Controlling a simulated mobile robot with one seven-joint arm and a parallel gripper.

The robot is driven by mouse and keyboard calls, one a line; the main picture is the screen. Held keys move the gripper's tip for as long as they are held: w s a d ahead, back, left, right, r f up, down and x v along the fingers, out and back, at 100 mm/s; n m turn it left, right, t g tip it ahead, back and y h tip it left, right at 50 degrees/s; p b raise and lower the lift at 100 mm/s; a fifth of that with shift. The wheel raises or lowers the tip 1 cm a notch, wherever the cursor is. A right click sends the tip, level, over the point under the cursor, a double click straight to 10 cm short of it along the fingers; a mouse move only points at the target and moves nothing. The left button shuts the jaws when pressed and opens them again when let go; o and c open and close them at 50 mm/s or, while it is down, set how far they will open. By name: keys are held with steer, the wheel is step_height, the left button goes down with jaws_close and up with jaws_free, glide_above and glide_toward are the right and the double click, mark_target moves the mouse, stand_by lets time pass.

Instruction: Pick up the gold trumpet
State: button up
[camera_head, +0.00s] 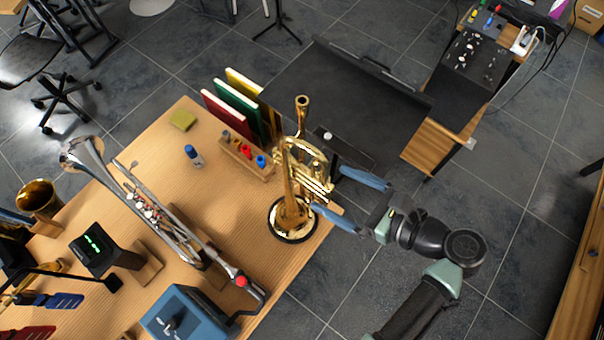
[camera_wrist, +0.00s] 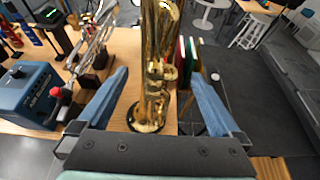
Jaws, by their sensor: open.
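The gold trumpet (camera_head: 291,185) stands upright on its bell near the right edge of the wooden table, mouthpiece end up. My gripper (camera_head: 329,189) is to the right of it, open, with its two blue fingers pointing at the valves and tubing. In the wrist view the trumpet (camera_wrist: 156,70) rises between the open blue fingers of my gripper (camera_wrist: 165,85). Its top is cut off by the frame edge there. I cannot tell whether either finger touches it.
Red, green and yellow books (camera_head: 241,110) and a wooden marker holder (camera_head: 246,158) stand close behind the trumpet. A blue box (camera_head: 180,315) sits at the front. A black stand (camera_head: 345,97) is behind.

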mark_target(305, 175)
steer(key=x, duration=0.3)
steer(key=shift+a, duration=0.1)
steer(key=p+x, duration=0.2)
steer(key=x, duration=0.2)
steer(key=shift+s+a, duration=0.15)
steer(key=shift+a, duration=0.1)
steer(key=shift+w+a+f, duration=0.25)
steer(key=shift+w+a, duration=0.05)
jaws_close()
steer(key=shift+r, duration=0.2)
